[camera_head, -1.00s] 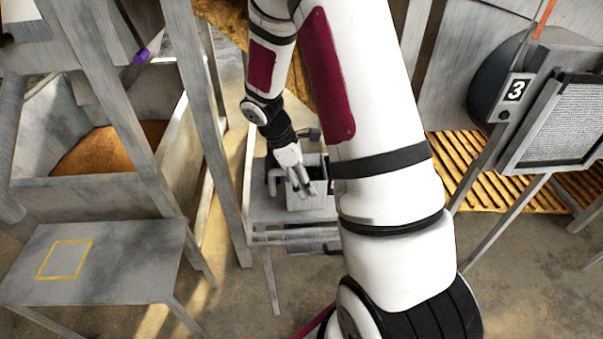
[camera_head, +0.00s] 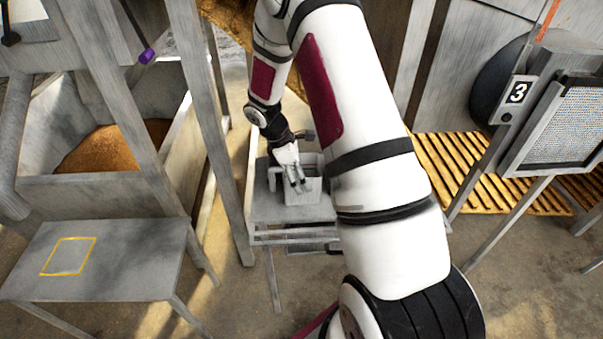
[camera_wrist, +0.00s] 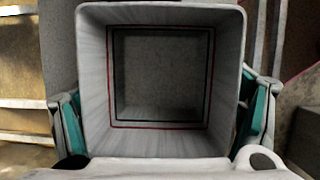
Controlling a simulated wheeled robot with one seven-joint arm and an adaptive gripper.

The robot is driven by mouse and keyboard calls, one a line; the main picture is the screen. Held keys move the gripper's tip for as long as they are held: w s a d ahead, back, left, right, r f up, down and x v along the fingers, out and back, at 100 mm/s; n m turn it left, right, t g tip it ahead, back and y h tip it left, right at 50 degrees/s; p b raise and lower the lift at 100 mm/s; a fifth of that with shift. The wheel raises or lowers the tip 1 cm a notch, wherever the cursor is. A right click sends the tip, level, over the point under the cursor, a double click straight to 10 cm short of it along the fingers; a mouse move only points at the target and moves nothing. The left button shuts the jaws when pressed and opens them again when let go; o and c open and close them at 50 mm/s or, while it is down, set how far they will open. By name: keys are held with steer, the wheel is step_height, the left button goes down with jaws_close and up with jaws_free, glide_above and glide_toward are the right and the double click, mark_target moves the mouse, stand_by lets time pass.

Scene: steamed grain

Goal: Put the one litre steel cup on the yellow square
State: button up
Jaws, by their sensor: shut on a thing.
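The steel cup (camera_head: 305,191) is a grey, square, open box on a small metal stand, below my gripper (camera_head: 298,184). In the wrist view I look down into the cup (camera_wrist: 160,75); it looks empty, with a red and a black line around its inside. My gripper (camera_wrist: 162,120) has its teal-padded fingers on the left and right outer sides of the cup, shut on it. I cannot tell whether the cup's base touches the stand. The yellow square (camera_head: 68,256) is an outline on a bare grey table at the lower left.
A bin of brown grain (camera_head: 105,148) lies behind the table (camera_head: 140,270). A machine marked 3 (camera_head: 518,92) and wooden slats (camera_head: 470,175) are at the right. The tabletop around the yellow square is clear.

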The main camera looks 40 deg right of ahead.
steer(key=shift+f, duration=0.1)
steer(key=o, duration=1.6)
steer(key=shift+o, duration=0.9)
